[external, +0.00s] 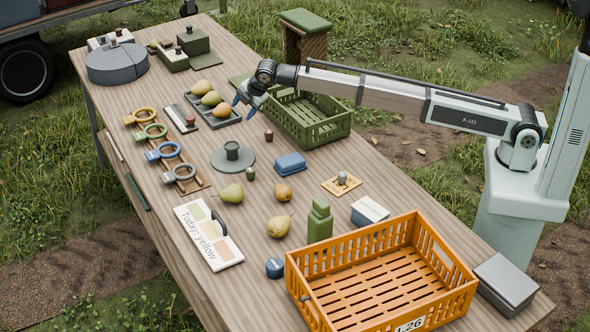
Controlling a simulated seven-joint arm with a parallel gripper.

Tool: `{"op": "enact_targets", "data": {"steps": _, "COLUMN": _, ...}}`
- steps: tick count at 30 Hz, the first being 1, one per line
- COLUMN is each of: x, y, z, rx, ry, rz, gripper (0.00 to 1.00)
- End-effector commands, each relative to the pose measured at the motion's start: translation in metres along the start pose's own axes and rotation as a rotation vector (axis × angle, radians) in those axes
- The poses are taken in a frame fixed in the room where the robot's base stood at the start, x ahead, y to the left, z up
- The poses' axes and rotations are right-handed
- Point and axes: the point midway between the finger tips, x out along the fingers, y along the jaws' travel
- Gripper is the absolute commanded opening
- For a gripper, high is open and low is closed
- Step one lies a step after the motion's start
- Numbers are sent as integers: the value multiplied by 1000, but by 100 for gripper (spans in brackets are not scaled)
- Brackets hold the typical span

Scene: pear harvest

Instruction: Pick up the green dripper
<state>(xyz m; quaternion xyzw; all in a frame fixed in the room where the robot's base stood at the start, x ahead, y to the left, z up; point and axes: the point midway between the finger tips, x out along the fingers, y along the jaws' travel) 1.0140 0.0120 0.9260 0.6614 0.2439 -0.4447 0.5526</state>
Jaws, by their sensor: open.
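A green ring-shaped piece with a small handle (151,132), which looks like the green dripper, sits in a wooden rack at the left side of the table. It stands between an orange ring (141,116) and a blue ring (163,150), with a grey ring (180,173) at the near end. My gripper (240,99) has blue fingers and is open and empty. It is above the table near the green crate, to the right of the green dripper and well apart from it.
A tray of pears (212,112) and a slim grey holder (181,119) lie between my gripper and the rack. A green crate (310,128) is beside my gripper. A grey disc (222,164) bears a dark green cup. An orange crate (362,241) stands at the near end.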

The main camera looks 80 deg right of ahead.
Motion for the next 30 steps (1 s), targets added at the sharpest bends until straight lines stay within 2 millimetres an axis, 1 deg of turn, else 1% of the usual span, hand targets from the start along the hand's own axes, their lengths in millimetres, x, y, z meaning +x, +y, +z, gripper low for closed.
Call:
{"op": "enact_targets", "data": {"steps": 1, "x": -10, "y": -10, "z": -32, "rx": -56, "ry": 15, "rz": -75, "gripper": 63}}
{"op": "enact_targets", "data": {"steps": 2, "x": -17, "y": -18, "z": -47, "rx": -89, "ry": 24, "rz": -120, "gripper": 63}}
{"op": "enact_targets", "data": {"steps": 3, "x": -26, "y": -30, "z": -66, "rx": -134, "ry": 35, "rz": -179, "gripper": 63}}
{"op": "enact_targets", "data": {"steps": 6, "x": -49, "y": -56, "z": -106, "rx": -240, "ry": 65, "rz": -312, "gripper": 63}}
{"op": "enact_targets", "data": {"steps": 9, "x": -72, "y": -76, "z": -135, "rx": -328, "ry": 93, "rz": -415, "gripper": 63}}
{"op": "enact_targets", "data": {"steps": 10, "x": -77, "y": -82, "z": -142, "rx": -350, "ry": 100, "rz": -439, "gripper": 63}}
{"op": "enact_targets", "data": {"steps": 12, "x": -87, "y": -91, "z": -152, "rx": -389, "ry": 113, "rz": -483, "gripper": 63}}
{"op": "enact_targets", "data": {"steps": 15, "x": -96, "y": -99, "z": -161, "rx": -423, "ry": 123, "rz": -520, "gripper": 63}}
{"op": "enact_targets", "data": {"steps": 19, "x": -94, "y": -105, "z": -163, "rx": -433, "ry": 126, "rz": -533, "gripper": 63}}
{"op": "enact_targets", "data": {"steps": 23, "x": -83, "y": -112, "z": -162, "rx": -432, "ry": 126, "rz": -533, "gripper": 63}}
{"op": "enact_targets", "data": {"steps": 30, "x": -48, "y": -133, "z": -162, "rx": -430, "ry": 125, "rz": -532, "gripper": 63}}
